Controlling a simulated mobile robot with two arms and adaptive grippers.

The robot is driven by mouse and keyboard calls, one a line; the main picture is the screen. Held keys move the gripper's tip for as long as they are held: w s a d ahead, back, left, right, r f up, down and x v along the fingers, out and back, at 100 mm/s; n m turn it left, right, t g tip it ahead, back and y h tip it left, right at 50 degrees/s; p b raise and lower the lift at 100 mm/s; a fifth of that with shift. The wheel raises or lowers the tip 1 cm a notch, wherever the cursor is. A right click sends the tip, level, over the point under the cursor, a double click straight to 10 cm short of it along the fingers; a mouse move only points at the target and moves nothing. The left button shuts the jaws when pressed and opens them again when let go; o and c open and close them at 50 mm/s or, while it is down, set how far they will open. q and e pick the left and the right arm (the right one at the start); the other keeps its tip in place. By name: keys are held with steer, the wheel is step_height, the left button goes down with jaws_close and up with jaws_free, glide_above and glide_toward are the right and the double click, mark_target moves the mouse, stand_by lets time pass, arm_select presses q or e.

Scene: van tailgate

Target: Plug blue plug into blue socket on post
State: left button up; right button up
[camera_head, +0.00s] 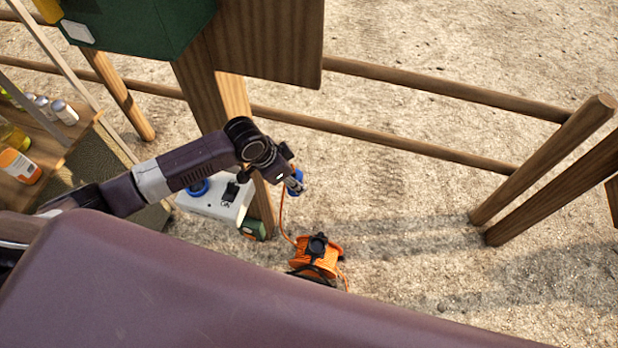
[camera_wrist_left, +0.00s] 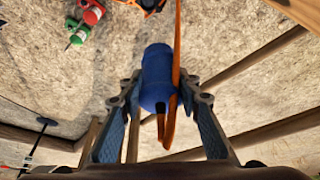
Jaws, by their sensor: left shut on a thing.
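In the head view my left gripper (camera_head: 290,178) is shut on the blue plug (camera_head: 296,184), in the air to the right of the wooden post. In the left wrist view the blue plug (camera_wrist_left: 157,72) sits between the two fingers of my left gripper (camera_wrist_left: 161,95), with an orange cable (camera_wrist_left: 177,60) running alongside. A grey-white box (camera_head: 212,206) at the post has a blue round part (camera_head: 197,187), seemingly the blue socket, partly hidden by my arm. The plug is apart from it. My right gripper is not in view.
An orange cable reel (camera_head: 318,258) stands on sandy ground right of the post (camera_head: 237,100). A green box (camera_head: 140,22) is above. Wooden rails (camera_head: 400,143) run behind. A shelf with bottles (camera_head: 20,165) is at left. Open sand lies to the right.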

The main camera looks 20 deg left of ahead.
arm_select(q)
steer(key=s+a+b, duration=0.1)
steer(key=s+a, duration=0.1)
steer(key=a, duration=1.3)
steer(key=s+a+b, duration=0.2)
steer(key=a, duration=1.4)
steer(key=shift+s, duration=0.25)
